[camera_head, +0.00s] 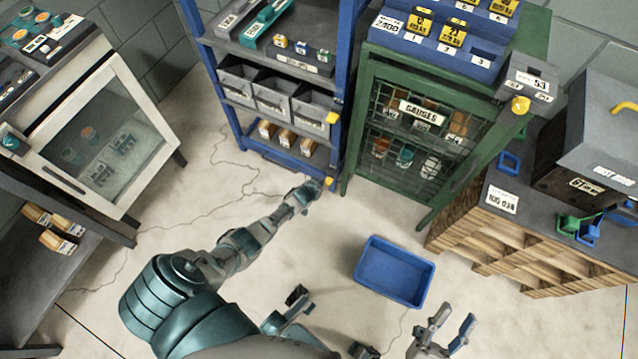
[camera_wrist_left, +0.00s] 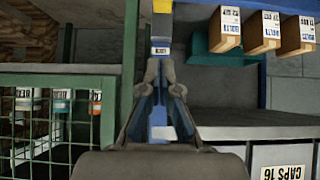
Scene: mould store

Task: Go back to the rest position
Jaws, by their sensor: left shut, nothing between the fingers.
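My left arm reaches from the lower left toward the blue shelf rack, and its gripper (camera_head: 315,187) is in front of the rack's bottom right corner. In the left wrist view the left gripper (camera_wrist_left: 160,95) has its fingers together, with nothing visible held. A blue upright stands behind the fingertips there. My right gripper (camera_head: 455,325) is at the bottom right of the head view, with its two fingers spread apart and nothing between them. It is below the blue bin on the floor.
The blue rack (camera_head: 352,60) and green gauge cabinet (camera_head: 355,130) stand close to the left gripper. An empty blue bin (camera_head: 393,272) lies on the floor. A white-framed cabinet (camera_head: 112,75) is left, a wooden workbench (camera_head: 480,240) right. The central floor is mostly clear.

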